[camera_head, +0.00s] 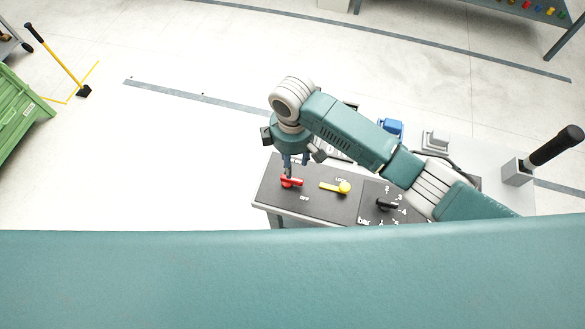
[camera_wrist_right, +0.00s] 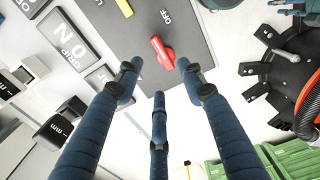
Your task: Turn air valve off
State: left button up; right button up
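A red valve handle (camera_head: 291,182) sits at the left end of a dark panel (camera_head: 318,207), with an "OFF" label printed close by. My right gripper (camera_head: 288,172) points down just above the red handle. In the right wrist view, its dark blue fingers (camera_wrist_right: 158,78) are spread apart. The red handle (camera_wrist_right: 162,52) shows beyond and between the fingertips, with no clear contact. My left gripper is in neither view.
A yellow handle (camera_head: 343,187) and a black numbered knob (camera_head: 386,204) lie to the right on the panel. A blue object (camera_head: 391,127) and a black cylinder (camera_head: 556,146) stand farther right. A green crate (camera_head: 18,108) is far left, with open floor between.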

jog(key=shift+r, duration=1.45)
